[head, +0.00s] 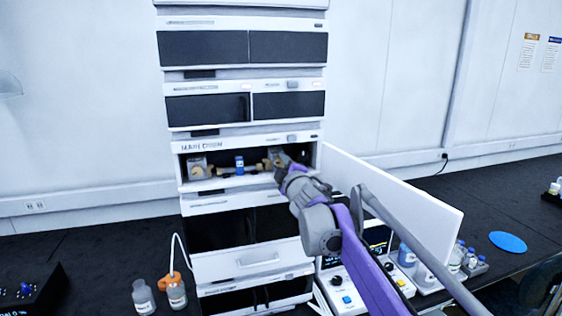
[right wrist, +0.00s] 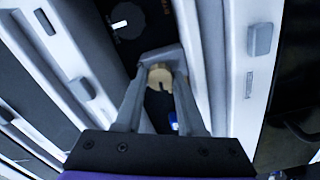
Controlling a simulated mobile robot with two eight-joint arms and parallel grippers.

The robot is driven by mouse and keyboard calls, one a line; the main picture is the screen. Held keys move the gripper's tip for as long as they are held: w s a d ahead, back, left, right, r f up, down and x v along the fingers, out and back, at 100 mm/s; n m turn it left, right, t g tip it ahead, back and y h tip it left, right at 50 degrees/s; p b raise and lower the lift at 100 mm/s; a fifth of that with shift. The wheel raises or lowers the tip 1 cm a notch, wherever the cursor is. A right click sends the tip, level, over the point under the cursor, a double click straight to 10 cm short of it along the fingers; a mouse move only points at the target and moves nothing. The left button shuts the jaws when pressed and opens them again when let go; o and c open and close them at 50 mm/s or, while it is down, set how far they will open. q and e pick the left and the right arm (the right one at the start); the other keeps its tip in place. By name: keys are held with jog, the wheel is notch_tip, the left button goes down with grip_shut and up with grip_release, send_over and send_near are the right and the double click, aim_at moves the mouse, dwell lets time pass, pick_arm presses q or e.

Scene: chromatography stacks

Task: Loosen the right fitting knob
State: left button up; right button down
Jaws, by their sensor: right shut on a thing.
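The open compartment of the stack (head: 184,160) shows in the middle of the head view. A tan fitting knob (head: 197,170) sits at its left side. A column with a blue band (head: 239,161) lies across the middle. My right gripper (head: 281,163) reaches into the right side of the compartment and partly hides the right fitting there. In the right wrist view, the tan right fitting knob (right wrist: 160,75) is between my fingers, which are shut on it. How far the knob is turned cannot be told. My left gripper is not in view.
A white door (head: 390,190) stands swung open to the right, close to my right arm. An open drawer front (head: 250,262) lies below. Bottles (head: 143,297) stand at lower left. More bottles and a blue disc (head: 508,242) are at right.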

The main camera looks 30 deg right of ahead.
jog(key=n+p, duration=0.1)
jog(key=n, duration=0.2)
jog(key=shift+n, duration=0.3)
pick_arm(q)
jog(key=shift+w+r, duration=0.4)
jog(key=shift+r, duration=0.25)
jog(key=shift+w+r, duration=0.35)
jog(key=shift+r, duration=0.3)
pick_arm(e)
jog(key=shift+n, duration=1.5)
pick_arm(q)
jog(key=shift+p, duration=0.3)
pick_arm(e)
jog(key=c, duration=0.5)
grip_release()
jog(key=shift+f, duration=0.1)
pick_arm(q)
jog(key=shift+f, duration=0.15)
